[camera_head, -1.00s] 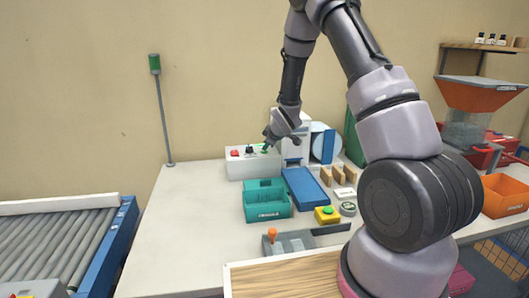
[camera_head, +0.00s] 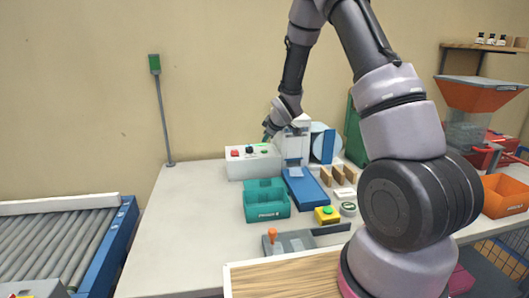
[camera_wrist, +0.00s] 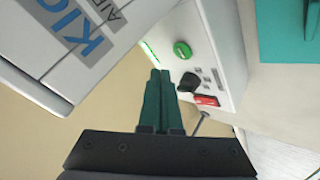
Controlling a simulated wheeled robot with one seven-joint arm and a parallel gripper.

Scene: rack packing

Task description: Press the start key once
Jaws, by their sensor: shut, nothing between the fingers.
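A white control box (camera_head: 250,167) stands at the back of the table. Its panel carries a red button (camera_head: 235,153), a black knob (camera_head: 249,149) and a green button (camera_head: 264,149). In the wrist view the green button (camera_wrist: 182,49) lies just beyond my fingertips, with the black knob (camera_wrist: 188,82) and red button (camera_wrist: 206,100) nearer. My gripper (camera_wrist: 160,72) has its green fingers together, empty. In the head view my gripper (camera_head: 266,137) is just above the box's right end, apparently clear of the green button. Any key labels are too small to read.
A white machine (camera_head: 294,146) with a blue chute stands right beside the box. A teal bin (camera_head: 266,213) is in front. A yellow box (camera_head: 327,215) with another green button sits further forward. The table's left part is clear.

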